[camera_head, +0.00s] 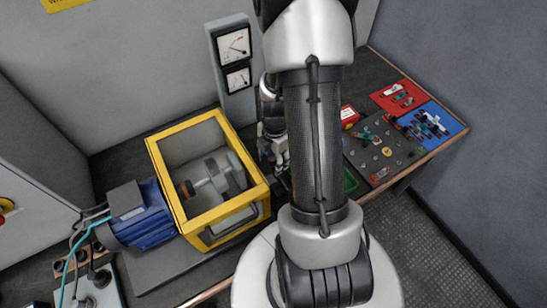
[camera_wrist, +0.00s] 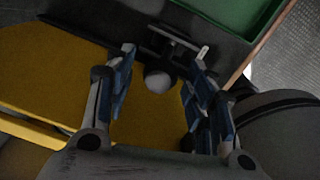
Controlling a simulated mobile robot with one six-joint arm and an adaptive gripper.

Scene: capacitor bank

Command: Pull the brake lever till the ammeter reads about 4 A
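In the wrist view a pale round knob (camera_wrist: 157,82), which looks like the end of the brake lever, lies between the fingers of my gripper (camera_wrist: 163,62). The fingers are apart, with gaps to the knob on both sides. A dark bracket (camera_wrist: 175,45) sits just beyond the knob. In the head view my gripper is partly hidden behind my arm, beside the yellow-framed guard box, and the lever cannot be made out. Two dial meters, an upper one (camera_head: 233,46) and a lower one (camera_head: 238,79), are on a grey post. Their scales are too small to read.
The yellow-framed guard box (camera_head: 178,188) encloses a shaft and disc, with a blue motor (camera_head: 143,220) at its left. Right of my arm are a green tray (camera_head: 350,180), a dark panel (camera_head: 381,152) with parts, and red and blue mats (camera_head: 398,97). Cables run at lower left.

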